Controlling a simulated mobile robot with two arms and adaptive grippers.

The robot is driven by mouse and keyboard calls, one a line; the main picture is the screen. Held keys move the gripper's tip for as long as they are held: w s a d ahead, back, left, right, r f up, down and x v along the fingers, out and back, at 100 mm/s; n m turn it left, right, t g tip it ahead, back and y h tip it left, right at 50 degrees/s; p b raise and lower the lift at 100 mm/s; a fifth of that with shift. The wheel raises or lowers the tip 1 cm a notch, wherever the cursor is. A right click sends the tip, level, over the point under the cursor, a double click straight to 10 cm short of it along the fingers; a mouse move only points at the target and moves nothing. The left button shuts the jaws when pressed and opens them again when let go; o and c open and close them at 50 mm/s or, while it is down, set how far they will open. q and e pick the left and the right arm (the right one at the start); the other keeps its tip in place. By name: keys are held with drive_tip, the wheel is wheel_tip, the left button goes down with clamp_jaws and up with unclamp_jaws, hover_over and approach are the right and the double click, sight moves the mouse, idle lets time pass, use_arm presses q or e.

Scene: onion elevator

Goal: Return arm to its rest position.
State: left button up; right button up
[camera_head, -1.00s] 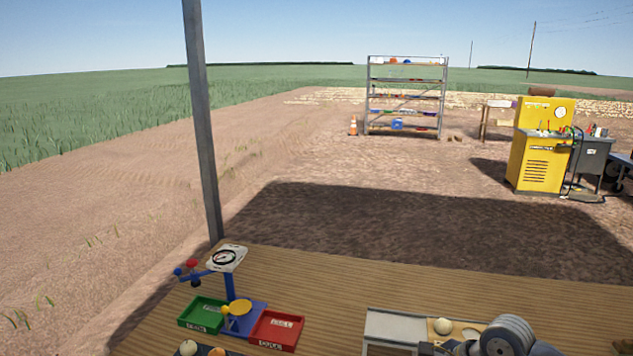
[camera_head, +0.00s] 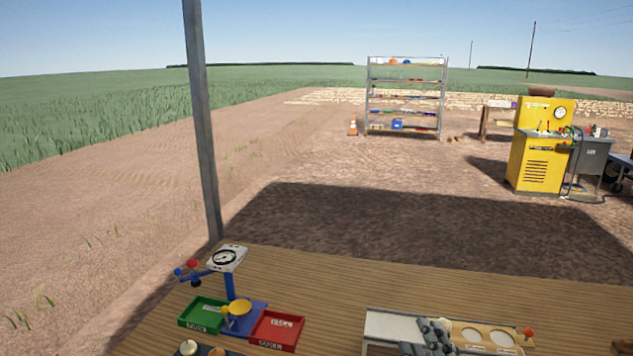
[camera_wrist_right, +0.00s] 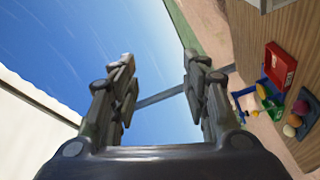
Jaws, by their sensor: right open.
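My right gripper (camera_head: 428,335) shows at the bottom of the head view, over the grey-white tray (camera_head: 385,322) on the wooden table. Its fingers point up and left in that view. In the right wrist view the gripper (camera_wrist_right: 158,62) has its two fingers spread apart, with only sky and a post between them. It holds nothing. My left gripper is in neither view.
The wooden table (camera_head: 330,285) carries a blue scale stand with a dial (camera_head: 226,258), a green tray (camera_head: 203,314) and a red tray (camera_head: 277,330). A light wooden board with pale round spots (camera_head: 488,333) lies right of my gripper. A grey post (camera_head: 203,130) rises behind.

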drive_tip(key=s+d+f+m+g+h, duration=0.35)
drive_tip(key=s+f+m+g, duration=0.2)
drive_tip(key=f, duration=0.45)
drive_tip(key=s+a+f+m+g+y, duration=0.1)
drive_tip(key=s+f+m+g, duration=0.2)
drive_tip(key=s+f+g, duration=0.5)
drive_tip(key=s+a+f+m+g+y, duration=0.15)
drive_tip(key=s+f+m, duration=0.3)
drive_tip(key=s, duration=0.85)
wheel_tip(320, 180, down, 28)
drive_tip(key=s+f+n+g+b, duration=0.1)
drive_tip(key=b, duration=0.1)
drive_tip(key=s+d+f, duration=0.2)
drive_tip(key=s+f, duration=0.6)
drive_tip(key=s+d+f+g, duration=0.1)
drive_tip(key=s+f, duration=0.7)
drive_tip(key=shift+s+d+f+b, duration=0.15)
drive_tip(key=shift+s+d+b, duration=0.2)
drive_tip(key=shift+s, duration=0.05)
